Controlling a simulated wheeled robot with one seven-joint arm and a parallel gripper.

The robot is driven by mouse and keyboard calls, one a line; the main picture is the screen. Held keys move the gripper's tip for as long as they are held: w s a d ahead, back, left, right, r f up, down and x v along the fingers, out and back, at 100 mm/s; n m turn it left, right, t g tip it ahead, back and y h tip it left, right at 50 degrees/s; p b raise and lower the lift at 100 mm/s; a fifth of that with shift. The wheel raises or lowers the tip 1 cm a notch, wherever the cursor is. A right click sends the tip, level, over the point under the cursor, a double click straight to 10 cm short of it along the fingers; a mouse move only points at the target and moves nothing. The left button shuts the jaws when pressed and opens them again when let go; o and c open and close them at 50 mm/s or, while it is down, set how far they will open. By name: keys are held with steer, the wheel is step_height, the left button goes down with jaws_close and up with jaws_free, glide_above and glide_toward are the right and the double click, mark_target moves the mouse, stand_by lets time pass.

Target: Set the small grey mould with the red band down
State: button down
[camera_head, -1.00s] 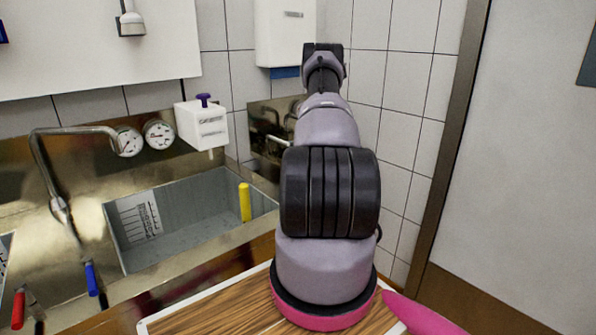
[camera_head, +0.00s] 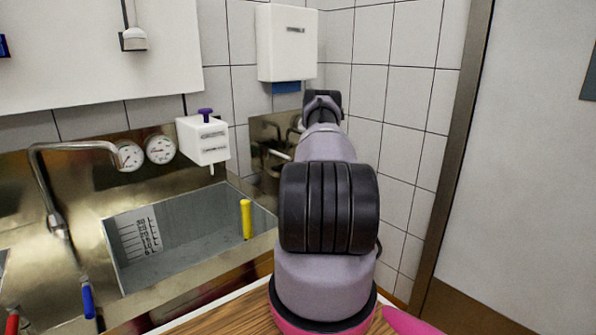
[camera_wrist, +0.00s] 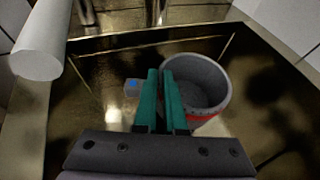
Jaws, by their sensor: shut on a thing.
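The small grey mould with the red band (camera_wrist: 205,82) is in the wrist view, just right of centre. My gripper (camera_wrist: 162,76) has two green fingers, shut on the mould's left rim wall. The mould is over a dark, shiny metal surface (camera_wrist: 95,120). I cannot tell whether its base touches that surface. In the head view my own arm hides the gripper and the mould.
A small grey block with a blue top (camera_wrist: 131,87) is left of the fingers. A white cylinder (camera_wrist: 38,50) is at the upper left. The head view shows a sink basin (camera_head: 185,255) with a yellow stick (camera_head: 246,219), a tap (camera_head: 50,185) and a white dispenser (camera_head: 203,140).

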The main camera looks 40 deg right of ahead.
steer(key=shift+f, duration=0.35)
steer(key=shift+f, duration=0.15)
steer(key=c, duration=1)
jaws_free()
